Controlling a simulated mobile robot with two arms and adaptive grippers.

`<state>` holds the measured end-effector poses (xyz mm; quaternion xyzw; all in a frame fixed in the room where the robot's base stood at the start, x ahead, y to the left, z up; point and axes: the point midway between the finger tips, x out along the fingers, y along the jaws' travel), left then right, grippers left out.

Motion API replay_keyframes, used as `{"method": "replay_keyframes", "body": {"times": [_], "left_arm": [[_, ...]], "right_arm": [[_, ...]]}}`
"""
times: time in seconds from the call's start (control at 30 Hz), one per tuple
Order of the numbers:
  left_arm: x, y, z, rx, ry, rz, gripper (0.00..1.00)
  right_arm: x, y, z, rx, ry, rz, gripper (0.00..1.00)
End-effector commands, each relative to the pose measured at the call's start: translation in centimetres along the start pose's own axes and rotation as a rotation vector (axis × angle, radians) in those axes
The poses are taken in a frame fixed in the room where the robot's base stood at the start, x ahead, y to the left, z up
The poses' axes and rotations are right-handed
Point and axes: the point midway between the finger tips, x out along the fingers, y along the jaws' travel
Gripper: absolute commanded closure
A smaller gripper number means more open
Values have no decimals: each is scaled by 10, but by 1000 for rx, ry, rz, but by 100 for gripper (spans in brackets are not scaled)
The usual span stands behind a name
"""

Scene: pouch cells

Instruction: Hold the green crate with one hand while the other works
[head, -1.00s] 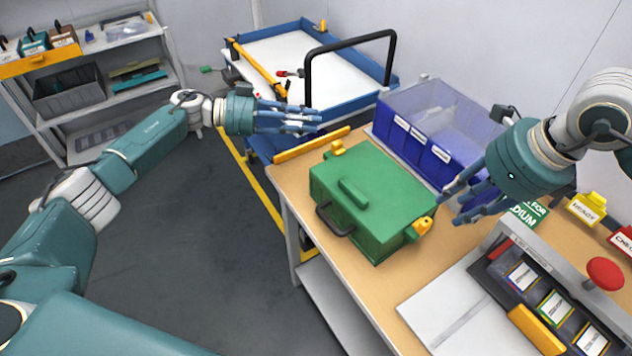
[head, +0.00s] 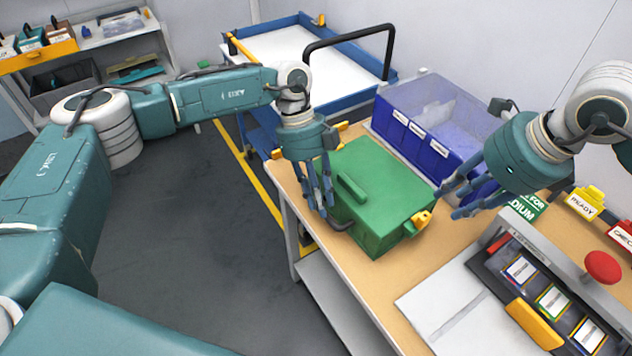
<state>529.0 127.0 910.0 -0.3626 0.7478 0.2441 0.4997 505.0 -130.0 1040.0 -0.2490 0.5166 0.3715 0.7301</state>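The green crate (head: 385,185) is closed with a lid and stands on the workbench, with a dark handle (head: 342,224) on its front side and a yellow latch (head: 421,219) at its right corner. My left gripper (head: 322,205) points down at the crate's left side, its fingers in front of that side and close to the handle. I cannot tell whether it touches or grips the crate. My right gripper (head: 462,198) is open and empty, its fingers spread, just right of the crate near the latch.
Blue bins (head: 425,140) stand behind the crate. A tray with labelled pouches (head: 550,298), a red button (head: 602,267) and yellow and red signs are at the right. A blue cart (head: 285,50) is behind. The floor at left is clear.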

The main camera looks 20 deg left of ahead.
Motion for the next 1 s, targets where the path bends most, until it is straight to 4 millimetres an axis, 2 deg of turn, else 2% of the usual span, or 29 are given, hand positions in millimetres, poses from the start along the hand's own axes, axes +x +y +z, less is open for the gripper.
{"method": "replay_keyframes", "body": {"times": [0.1,0.3,0.47,0.7,0.73,0.83,0.87,1.0], "left_arm": [[22,0,0,1,1,2,75],[46,0,-1,1,2,-1,75],[54,0,0,1,2,-1,75],[54,-1,0,1,1,-2,75],[54,0,0,1,1,-2,77],[54,-1,0,1,1,-2,97],[54,-1,0,1,2,-2,100],[54,-1,0,1,2,-2,100]], "right_arm": [[0,0,0,0,0,0,69],[0,0,0,0,0,0,69],[0,0,0,0,0,0,69],[0,0,0,0,0,0,69],[0,0,0,0,0,0,69],[0,0,0,0,0,0,69],[0,0,0,0,0,0,69],[0,0,0,0,0,0,69]]}}
